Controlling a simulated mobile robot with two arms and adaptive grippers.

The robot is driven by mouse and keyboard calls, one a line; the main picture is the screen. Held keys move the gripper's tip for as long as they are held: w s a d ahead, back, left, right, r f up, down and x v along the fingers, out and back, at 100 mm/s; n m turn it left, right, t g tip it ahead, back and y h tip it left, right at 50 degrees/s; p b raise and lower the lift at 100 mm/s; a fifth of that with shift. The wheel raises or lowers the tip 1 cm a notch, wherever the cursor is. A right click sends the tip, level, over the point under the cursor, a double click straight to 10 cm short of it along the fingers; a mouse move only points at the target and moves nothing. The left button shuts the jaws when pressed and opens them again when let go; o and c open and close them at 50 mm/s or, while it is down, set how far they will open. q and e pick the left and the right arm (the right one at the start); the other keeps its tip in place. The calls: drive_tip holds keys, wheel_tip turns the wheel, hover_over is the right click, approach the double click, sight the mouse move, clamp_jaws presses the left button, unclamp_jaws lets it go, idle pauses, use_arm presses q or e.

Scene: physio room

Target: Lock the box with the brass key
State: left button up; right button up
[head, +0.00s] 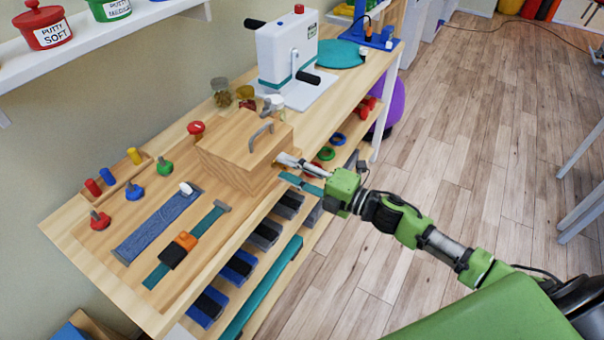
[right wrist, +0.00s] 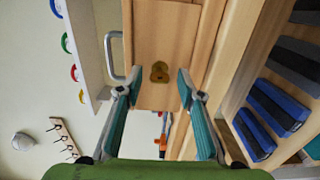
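The wooden box (head: 238,151) stands on the workbench with its lid down and a grey handle (head: 262,135) on top. In the right wrist view its front face (right wrist: 180,38) carries a brass, eight-shaped piece (right wrist: 160,72); I cannot tell if this is a lock plate alone or includes the key. No separate brass key can be made out. My right gripper (head: 283,169) is at the box's front side. Its teal fingers (right wrist: 157,88) are spread on either side of the brass piece, with nothing seen held between them. My left gripper is out of view.
The workbench (head: 125,290) also holds a blue pad (head: 160,222), a strap with orange and black blocks (head: 178,248), coloured knobs, jars and a white crank machine (head: 287,52). Shelves with dark and blue weights (head: 238,266) lie below.

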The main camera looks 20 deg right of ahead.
drive_tip(key=v, duration=1.1)
drive_tip(key=shift+s+d, duration=0.3)
drive_tip(key=d+f+m+h, duration=0.4)
drive_tip(key=d+f+m, duration=0.1)
drive_tip(key=f, duration=0.5)
drive_tip(key=d+f+m+h, duration=0.3)
drive_tip(key=d+f+m, duration=0.2)
drive_tip(key=f, duration=0.4)
drive_tip(key=s+d+f+m+g+h, duration=0.1)
drive_tip(key=s+f+m+g+h, duration=0.15)
drive_tip(key=s+f, duration=0.45)
drive_tip(key=s+d+f+m+g+h, duration=0.1)
drive_tip(key=s+f+m, duration=0.15)
drive_tip(key=f, duration=0.75)
drive_tip(key=s+a+f+m+g+h, duration=0.1)
drive_tip(key=s+a+f+m+g, duration=0.15)
drive_tip(key=s+f, duration=0.4)
drive_tip(key=s+a+f+m+g, duration=0.2)
drive_tip(key=s+f+m, duration=0.1)
drive_tip(key=s+f, duration=0.35)
drive_tip(key=s+a+f+m+g, duration=0.1)
drive_tip(key=s+a+f+g, duration=0.1)
drive_tip(key=s, duration=0.7)
drive_tip(key=s+a+f+m+g, duration=0.2)
drive_tip(key=s+a+f, duration=0.3)
drive_tip(key=s, duration=0.4)
drive_tip(key=shift+s+a+g, duration=0.15)
drive_tip(key=shift+a+g, duration=0.45)
drive_tip(key=shift+a, duration=0.25)
